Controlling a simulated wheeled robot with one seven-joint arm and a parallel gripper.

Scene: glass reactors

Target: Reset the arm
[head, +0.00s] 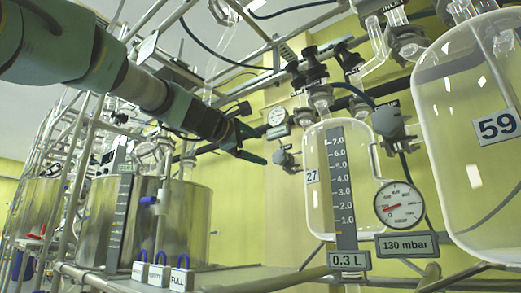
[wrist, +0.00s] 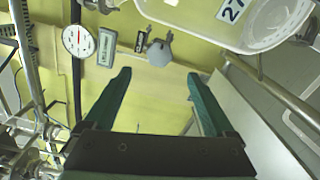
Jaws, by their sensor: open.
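My arm (head: 140,85) reaches in from the upper left in the head view. My gripper (head: 256,143) is at its end, in the middle of the picture, left of the glass vessel labelled 27 (head: 358,195). In the wrist view my gripper (wrist: 158,88) shows two dark green fingers spread wide apart. Nothing is between them, and they touch nothing that I can see. Behind them are a yellow wall and a grey valve handle (wrist: 159,52).
A larger glass vessel labelled 59 (head: 450,110) stands at the right. A dial gauge (head: 399,204) hangs by vessel 27. Steel pots (head: 185,225) stand at the lower left among metal pipes. Vessel 27 (wrist: 285,22) is close at the wrist view's upper right.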

